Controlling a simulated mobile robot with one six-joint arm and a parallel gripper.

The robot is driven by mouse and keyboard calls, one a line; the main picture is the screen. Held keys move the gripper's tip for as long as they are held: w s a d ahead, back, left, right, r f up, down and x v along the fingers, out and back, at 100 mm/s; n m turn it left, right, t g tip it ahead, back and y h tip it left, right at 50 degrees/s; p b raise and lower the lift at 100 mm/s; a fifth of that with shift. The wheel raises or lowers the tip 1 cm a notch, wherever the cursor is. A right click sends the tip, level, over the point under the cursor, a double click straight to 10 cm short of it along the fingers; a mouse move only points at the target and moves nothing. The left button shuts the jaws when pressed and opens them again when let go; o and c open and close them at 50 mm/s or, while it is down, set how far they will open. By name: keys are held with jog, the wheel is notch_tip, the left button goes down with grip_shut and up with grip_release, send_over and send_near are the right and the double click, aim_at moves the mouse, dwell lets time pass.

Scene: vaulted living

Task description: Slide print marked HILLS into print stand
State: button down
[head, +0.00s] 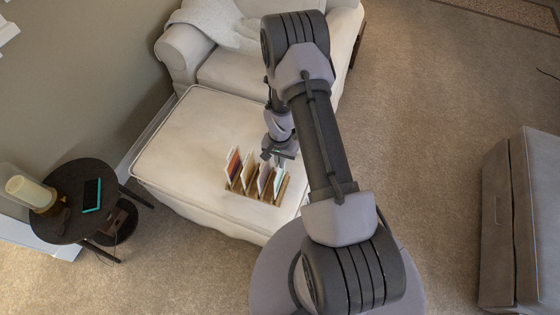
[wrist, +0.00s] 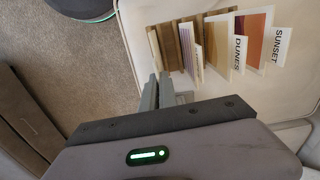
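The wooden print stand (head: 262,197) sits on the cream ottoman, with its slats also in the wrist view (wrist: 187,48). A red-orange print (head: 233,164), labelled SUNSET in the wrist view (wrist: 254,38), stands at one end. The tan DUNES print (wrist: 219,44) is beside it, then a purple-striped print (wrist: 197,62). A pale green print (head: 279,181) is at the right end, its label unreadable; it may be HILLS. My gripper (head: 284,154) is just above this end. In the wrist view its fingers (wrist: 163,78) are close together; whether they grip the pale print's edge is unclear.
The cream ottoman (head: 185,140) has clear room left of the stand. A cream sofa (head: 228,72) stands behind it. A round dark side table (head: 75,222) with a lamp (head: 30,193) and a dark teal-edged device (head: 92,195) is at left. A grey piece of furniture (head: 535,210) is at right.

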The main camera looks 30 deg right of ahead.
jog(key=shift+f+b, duration=0.3)
jog(key=shift+f, duration=0.15)
jog(key=shift+f+b, duration=0.15)
jog(key=shift+b, duration=0.2)
dwell(0.4)
jog(key=shift+f+b, duration=0.25)
jog(key=shift+b, duration=0.05)
jog(key=c, duration=1.6)
grip_release()
notch_tip(320, 180, up, 18)
jog(key=p, duration=0.5)
jog(key=shift+f+p, duration=0.25)
jog(key=shift+p, duration=0.15)
